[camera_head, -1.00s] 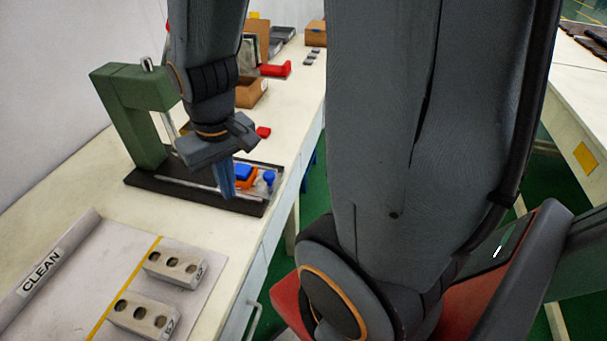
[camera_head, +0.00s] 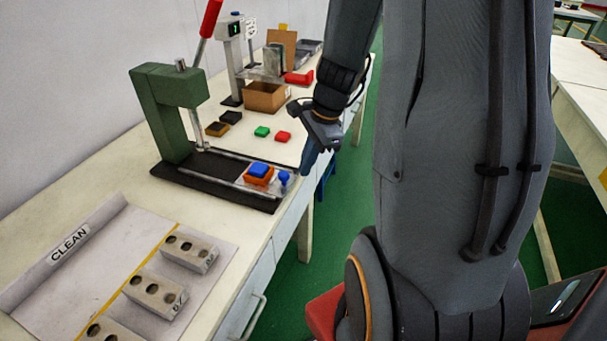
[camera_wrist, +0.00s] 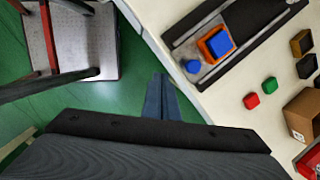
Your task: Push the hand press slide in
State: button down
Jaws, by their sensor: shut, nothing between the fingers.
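The green hand press (camera_head: 170,105) stands on a black base (camera_head: 205,186) on the bench, its red-tipped lever (camera_head: 209,20) raised. Its slide (camera_head: 258,182) lies along rails and extends toward the bench's front edge. An orange mould with a blue block (camera_head: 259,171) sits on it, and a blue knob (camera_head: 284,178) is at its front end. The slide end also shows in the wrist view (camera_wrist: 193,67). My gripper (camera_head: 309,170) is shut and empty, beyond the front edge, close to the knob in the picture. In the wrist view, my fingertips (camera_wrist: 159,76) are over the floor, apart from the knob.
Grey blocks with holes (camera_head: 155,292) rest on the CLEAN mat (camera_head: 60,290) at the near left. Green (camera_head: 262,131) and red (camera_head: 283,136) pieces and a cardboard box (camera_head: 266,97) lie behind the press.

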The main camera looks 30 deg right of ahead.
jog(key=w+d+f+m+t, duration=0.1)
jog(key=w+d+f+m, duration=0.1)
jog(key=d+m, duration=0.7)
jog(key=w+a+f+p, duration=0.1)
jog(key=w+a+f, duration=0.4)
jog(key=f, duration=0.4)
jog(key=shift+w+f+y, duration=0.2)
jog(key=shift+w+y, duration=0.1)
jog(key=shift+w, duration=0.45)
